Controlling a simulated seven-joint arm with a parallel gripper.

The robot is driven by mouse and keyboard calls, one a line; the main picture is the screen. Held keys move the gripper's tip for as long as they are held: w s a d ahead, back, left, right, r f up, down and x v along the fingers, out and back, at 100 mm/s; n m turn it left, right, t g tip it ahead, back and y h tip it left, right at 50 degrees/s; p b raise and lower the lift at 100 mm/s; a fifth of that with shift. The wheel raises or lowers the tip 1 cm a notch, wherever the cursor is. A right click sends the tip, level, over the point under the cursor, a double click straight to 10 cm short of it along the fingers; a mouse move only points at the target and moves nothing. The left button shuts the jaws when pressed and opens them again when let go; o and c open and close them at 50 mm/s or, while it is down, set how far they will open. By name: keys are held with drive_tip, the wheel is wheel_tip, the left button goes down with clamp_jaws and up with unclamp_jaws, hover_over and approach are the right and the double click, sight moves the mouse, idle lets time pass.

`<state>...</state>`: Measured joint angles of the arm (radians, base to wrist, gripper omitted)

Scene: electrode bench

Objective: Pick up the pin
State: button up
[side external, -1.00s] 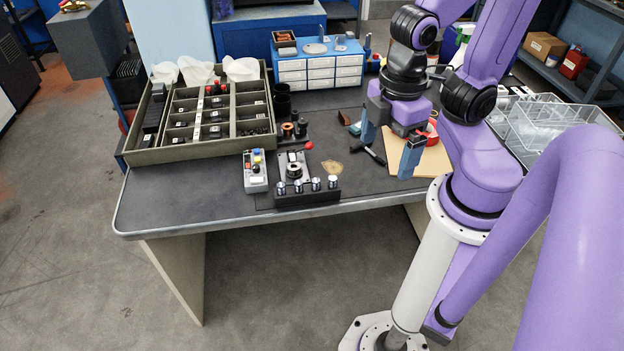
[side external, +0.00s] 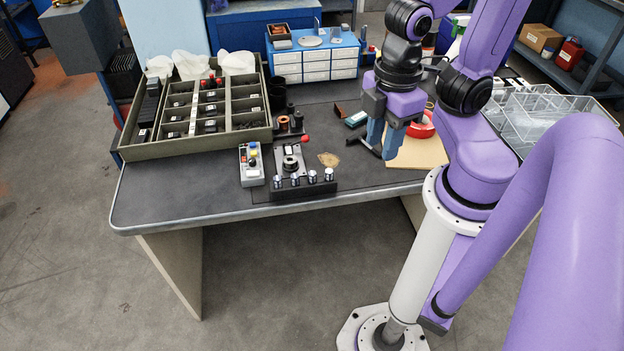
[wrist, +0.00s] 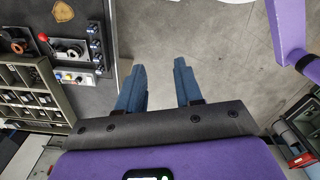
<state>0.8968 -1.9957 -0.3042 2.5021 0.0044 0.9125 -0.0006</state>
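Several silver-topped pins (side external: 295,180) stand upright in a black block (side external: 304,191) near the table's front edge. They also show small in the wrist view (wrist: 96,44), left of the fingers. I cannot tell which one is the task's pin. My gripper (side external: 382,148) hangs above the right part of the table, to the right of and behind the block. In the wrist view, my gripper (wrist: 160,68) has its two blue fingers apart, with nothing between them. The fingers point toward the front edge and the floor.
A fixture with a red knob (side external: 306,138) and a grey button box (side external: 251,166) sit by the block. A compartment tray (side external: 195,146) stands at left, blue drawers (side external: 312,63) behind. A tan board (side external: 418,158) and red tape roll (side external: 421,127) lie near my gripper.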

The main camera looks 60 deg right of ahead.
drive_tip(key=w+a+m+t+y, duration=0.1)
drive_tip(key=w+a+m+y, duration=0.25)
drive_tip(key=a, duration=0.25)
drive_tip(key=w+a+m+y, duration=0.3)
drive_tip(key=a+m+y, duration=0.1)
drive_tip(key=a, duration=0.3)
drive_tip(key=w+m+t, duration=0.2)
drive_tip(key=w+m, duration=0.1)
drive_tip(key=w, duration=0.2)
drive_tip(key=m+h, duration=1)
drive_tip(key=m, duration=0.1)
hover_over(312, 174)
drive_tip(key=s+a, duration=0.1)
drive_tip(key=a, duration=0.1)
drive_tip(key=shift+f, duration=9.55)
drive_tip(key=shift+w+d+f+g, duration=0.15)
drive_tip(key=shift+d+f, duration=0.15)
drive_tip(key=shift+f, duration=0.25)
drive_tip(key=shift+d+f+g, duration=0.1)
drive_tip(key=shift+d+f, duration=0.15)
drive_tip(key=shift+f, duration=0.35)
drive_tip(key=shift+w+d+f+g, duration=0.15)
drive_tip(key=shift+d+f, duration=0.15)
drive_tip(key=shift+f, duration=0.25)
drive_tip(key=shift+x, duration=0.8)
